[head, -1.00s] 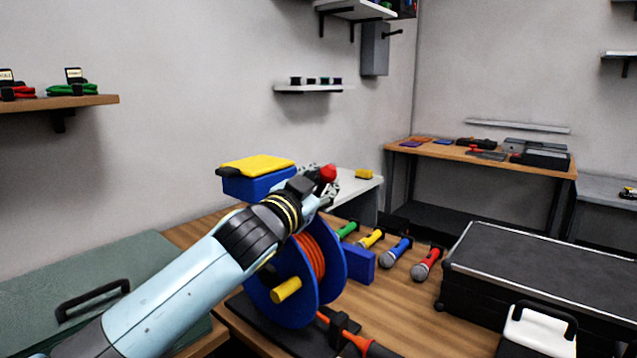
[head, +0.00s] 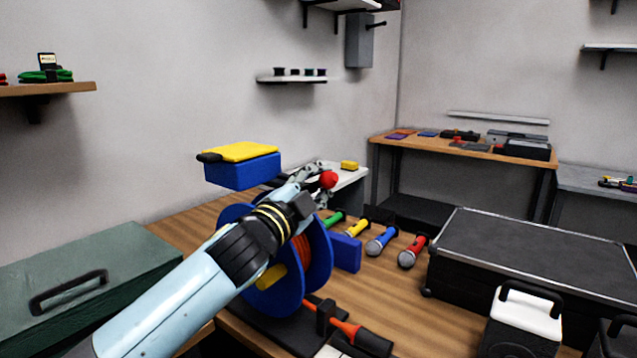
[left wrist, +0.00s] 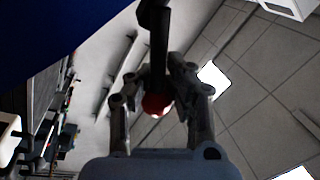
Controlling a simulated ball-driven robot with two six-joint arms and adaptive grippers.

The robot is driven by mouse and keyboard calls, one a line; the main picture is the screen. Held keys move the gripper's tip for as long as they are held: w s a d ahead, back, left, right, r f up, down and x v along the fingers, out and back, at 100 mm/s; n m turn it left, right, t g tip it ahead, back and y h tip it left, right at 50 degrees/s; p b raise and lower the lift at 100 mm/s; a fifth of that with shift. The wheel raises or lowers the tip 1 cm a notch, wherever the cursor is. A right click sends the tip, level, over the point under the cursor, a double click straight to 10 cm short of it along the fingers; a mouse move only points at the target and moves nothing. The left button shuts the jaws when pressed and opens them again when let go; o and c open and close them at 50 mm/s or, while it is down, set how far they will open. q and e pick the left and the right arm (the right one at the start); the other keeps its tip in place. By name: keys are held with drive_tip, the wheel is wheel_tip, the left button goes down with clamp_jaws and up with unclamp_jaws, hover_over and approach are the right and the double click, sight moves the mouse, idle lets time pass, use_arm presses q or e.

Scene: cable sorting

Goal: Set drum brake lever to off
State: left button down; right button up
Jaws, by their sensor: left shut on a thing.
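The brake lever's red knob (head: 328,179) sits between the fingers of my left gripper (head: 318,183), above and to the right of the reel. In the left wrist view the black lever (left wrist: 158,40) comes down from the top to the red knob (left wrist: 156,104). My left gripper (left wrist: 158,95) is shut on this knob, a finger on each side. In the head view my left arm hides part of the reel and most of the lever. My right gripper is not in view.
Green, yellow, blue (head: 381,241) and red (head: 411,252) microphones lie right of the reel. A black case (head: 530,235) stands farther right. An orange-handled tool (head: 335,320) lies in front. A blue box with a yellow top (head: 242,170) shows behind my arm.

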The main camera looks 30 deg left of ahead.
use_arm(q)
drive_tip(key=shift+s+f, duration=0.1)
drive_tip(key=shift+f, duration=0.45)
drive_tip(key=c, duration=1.5)
unclamp_jaws()
drive_tip(key=shift+c, duration=0.2)
drive_tip(key=o, duration=0.4)
drive_tip(key=shift+s+d+r, duration=0.2)
drive_tip(key=shift+r, duration=0.05)
drive_tip(key=shift+o, duration=0.8)
drive_tip(key=shift+w+a, duration=0.1)
drive_tip(key=shift+r, duration=0.1)
drive_tip(key=s+f, duration=0.2)
drive_tip(key=s, duration=0.9)
drive_tip(key=shift+s, duration=0.4)
